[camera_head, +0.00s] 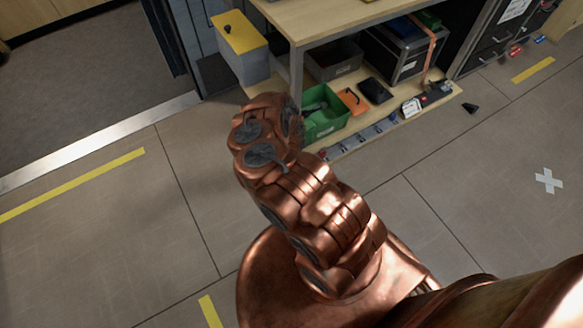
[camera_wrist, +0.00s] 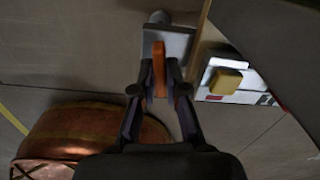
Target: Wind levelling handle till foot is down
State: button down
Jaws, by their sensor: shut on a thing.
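In the wrist view my gripper (camera_wrist: 160,84) has its two dark fingers closed around an upright orange piece (camera_wrist: 159,62), which looks like the levelling handle's grip. Behind it is a grey plate (camera_wrist: 180,44) with a rounded grey end (camera_wrist: 159,17) at its top. How the orange piece joins the plate is hidden by the fingers. In the head view my copper arm covers the gripper and the handle. I cannot make out the foot in either view.
In the wrist view a white item with a tan block (camera_wrist: 226,81) sits close on the right. In the head view a bench (camera_head: 330,22) has a green bin (camera_head: 324,124) and a dark case (camera_head: 398,55) beneath. A yellow-topped box (camera_head: 241,50) stands left. Floor is clear at left.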

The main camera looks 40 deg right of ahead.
jog(key=shift+w+m, duration=0.15)
jog(key=shift+m, duration=1.95)
jog(key=c, duration=1.2)
grip_release()
notch_tip(320, 180, up, 9)
notch_tip(320, 180, up, 3)
